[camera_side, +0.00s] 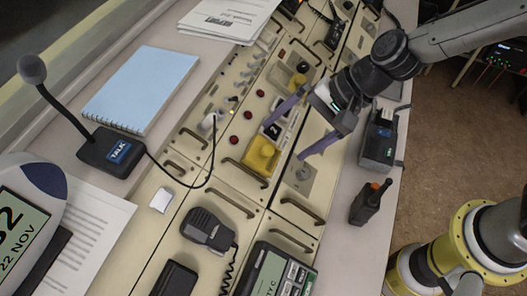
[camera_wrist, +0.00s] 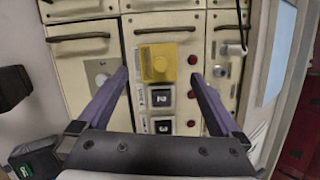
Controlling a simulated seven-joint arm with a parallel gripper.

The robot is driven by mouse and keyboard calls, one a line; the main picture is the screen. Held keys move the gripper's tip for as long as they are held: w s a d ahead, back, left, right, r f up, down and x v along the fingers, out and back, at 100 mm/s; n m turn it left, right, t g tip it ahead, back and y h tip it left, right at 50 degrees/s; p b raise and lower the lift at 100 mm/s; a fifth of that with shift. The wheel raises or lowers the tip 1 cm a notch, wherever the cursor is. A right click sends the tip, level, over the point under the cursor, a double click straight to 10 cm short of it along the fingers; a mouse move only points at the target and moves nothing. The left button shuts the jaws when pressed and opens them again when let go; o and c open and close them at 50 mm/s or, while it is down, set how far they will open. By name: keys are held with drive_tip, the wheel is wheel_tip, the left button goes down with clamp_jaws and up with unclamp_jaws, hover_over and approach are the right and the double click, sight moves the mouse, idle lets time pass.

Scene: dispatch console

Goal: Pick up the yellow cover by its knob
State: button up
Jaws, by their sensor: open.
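The yellow cover (camera_side: 259,163) is a square block with a raised round knob (camera_side: 267,151) on top, sitting on the cream console panel. In the wrist view the cover (camera_wrist: 149,72) and its knob (camera_wrist: 160,65) appear between my two purple fingertips. My gripper (camera_side: 285,140) is open and empty, and also shows in the wrist view (camera_wrist: 160,75). Its fingers are wide apart, pointing down toward the panel. The fingertips look above the cover and apart from it; the exact height is hard to tell.
Black numbered buttons (camera_wrist: 161,97) and red buttons (camera_wrist: 192,59) lie close to the cover. A silver knob (camera_side: 303,173) stands on a grey plate to its right. Drawer-style handles (camera_side: 232,205), a desk microphone (camera_side: 107,150), a walkie-talkie (camera_side: 369,203) and a handset (camera_side: 208,230) stand around.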

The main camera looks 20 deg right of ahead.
sight(271, 152)
drive_tip(key=shift+x, duration=3.5)
drive_tip(key=shift+d+f, duration=0.1)
drive_tip(key=shift+d, duration=0.1)
drive_tip(key=c, duration=1.1)
